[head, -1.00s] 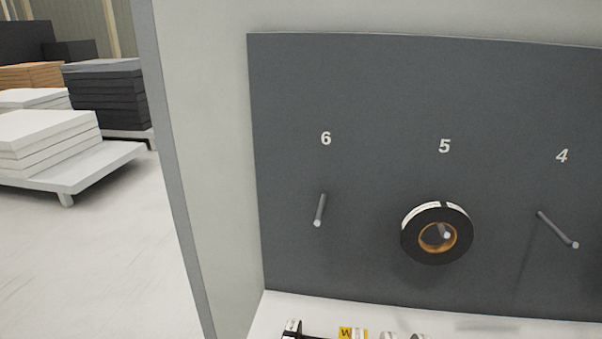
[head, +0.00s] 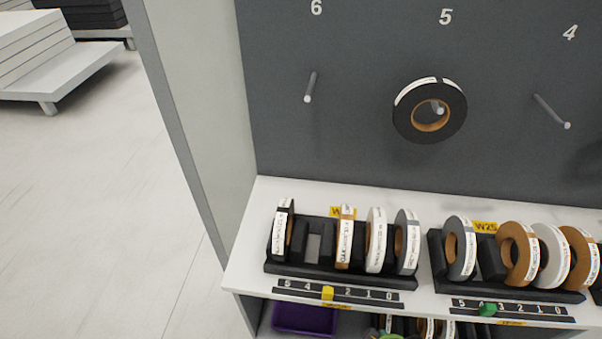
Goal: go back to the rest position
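Neither of my grippers is in the head view. A black edge-band roll (head: 457,112) with a brown core hangs on the peg (head: 439,109) under number 5 on the dark grey panel (head: 350,150). The peg under 6 (head: 310,88) and the peg under 4 (head: 552,112) are bare.
Below the panel, a white shelf (head: 245,240) carries two black racks, a left rack (head: 313,247) with an empty slot and a right rack (head: 487,258), holding several rolls. A purple bin (head: 303,318) sits underneath. Stacked white boards (head: 35,50) stand at left; the floor (head: 100,200) between is clear.

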